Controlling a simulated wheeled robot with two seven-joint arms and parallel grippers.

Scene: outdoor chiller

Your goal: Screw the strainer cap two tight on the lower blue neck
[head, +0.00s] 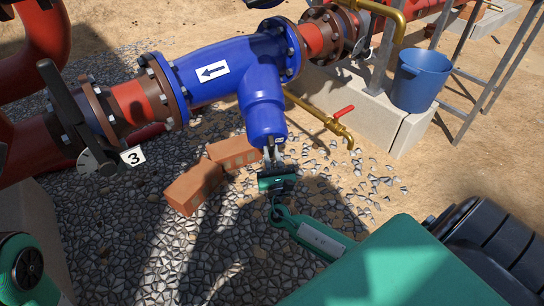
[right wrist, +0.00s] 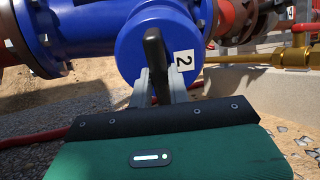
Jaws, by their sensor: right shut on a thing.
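The blue strainer body (head: 225,70) has a lower blue neck (head: 262,100) angled down toward me. The strainer cap two (head: 266,138) is at the neck's lower end. In the right wrist view the cap (right wrist: 138,42) is a round blue face with a white "2" label and a black bar handle (right wrist: 156,52). My right gripper (head: 272,152) is below the cap, its two grey fingers shut on the bar handle; the gripper (right wrist: 156,88) also shows in the right wrist view. The cap hides its joint with the neck, so I cannot tell its tightness. My left gripper is out of view.
Orange bricks (head: 193,187) lie on the gravel left of the gripper. A brass pipe with a red-handled tap (head: 338,122) runs close on the right. A blue bucket (head: 416,80) stands on a concrete block. A valve tagged 3 (head: 133,156) is at left.

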